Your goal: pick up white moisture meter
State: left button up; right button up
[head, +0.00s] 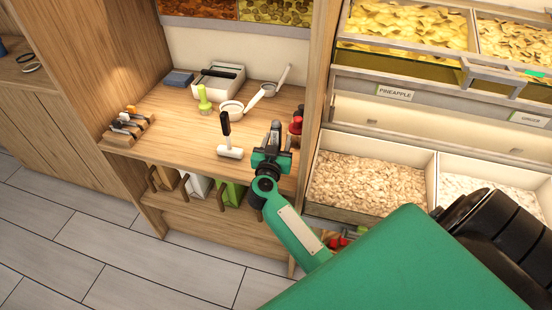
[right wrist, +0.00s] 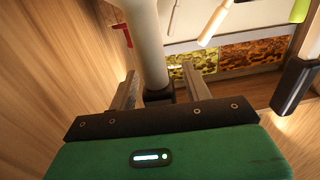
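A tall white, rounded body with a dark lower part, probably the white moisture meter (right wrist: 148,42), stands between the fingers of my right gripper (right wrist: 163,88) in the right wrist view. The fingers are apart, with gaps seen beside the dark part, so the gripper looks open around or just short of it. In the head view my right gripper (head: 271,146) is over the right front of the wooden shelf and hides most of what is there. My left gripper is not in view.
Behind are white scoops (head: 232,109), a green-handled item (head: 204,102) and a white tray (head: 218,78). Red-topped items (head: 296,126) stand close right, beside the wooden divider (head: 318,90). The shelf's left middle (head: 170,125) is clear.

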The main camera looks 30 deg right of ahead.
grip_shut()
